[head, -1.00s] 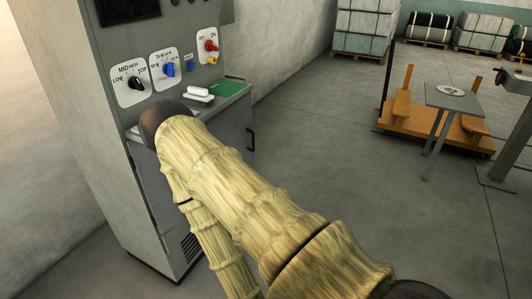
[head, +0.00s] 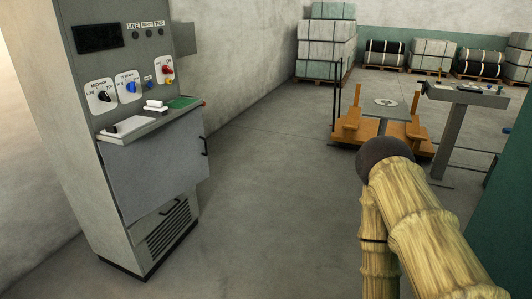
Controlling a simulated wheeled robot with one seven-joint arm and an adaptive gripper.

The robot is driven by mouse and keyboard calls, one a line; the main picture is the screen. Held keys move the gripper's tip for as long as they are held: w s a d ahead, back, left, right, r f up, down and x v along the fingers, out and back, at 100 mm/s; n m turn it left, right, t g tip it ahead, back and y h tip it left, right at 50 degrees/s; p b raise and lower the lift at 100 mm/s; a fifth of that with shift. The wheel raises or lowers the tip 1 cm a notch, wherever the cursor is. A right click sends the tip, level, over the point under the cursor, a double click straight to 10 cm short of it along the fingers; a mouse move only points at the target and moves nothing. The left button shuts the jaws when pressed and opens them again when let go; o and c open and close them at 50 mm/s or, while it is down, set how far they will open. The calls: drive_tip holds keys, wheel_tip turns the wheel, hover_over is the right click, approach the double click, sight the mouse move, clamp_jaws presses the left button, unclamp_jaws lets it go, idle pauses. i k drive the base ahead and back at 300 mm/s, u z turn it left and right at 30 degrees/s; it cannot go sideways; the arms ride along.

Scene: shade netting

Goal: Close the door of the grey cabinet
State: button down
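The grey cabinet (head: 78,130) stands at the left of the head view. Its plain grey door (head: 155,165) is below the control shelf, with a dark handle (head: 205,146) near its right edge. The door's right edge reaches past the cabinet's lower body, so it looks ajar; I cannot tell the exact gap. My arm, textured like bamboo with a dark round joint, is at the lower right, apart from the cabinet in the picture. My gripper is not in view.
A control shelf (head: 125,128) juts out above the door. A second handle (head: 170,207) and a vent (head: 168,230) are below it. Bare floor (head: 260,210) lies right of the cabinet. An orange platform (head: 347,134), a grey stand (head: 452,140) and stacked bales (head: 325,50) are farther back.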

sight(145, 174)
drive_tip(key=z, duration=0.3)
drive_tip(key=i, duration=0.5)
drive_tip(key=u, duration=0.7)
drive_tip(key=i, duration=1.1)
drive_tip(key=u, duration=1)
drive_tip(key=i, duration=0.2)
drive_tip(key=u, duration=0.1)
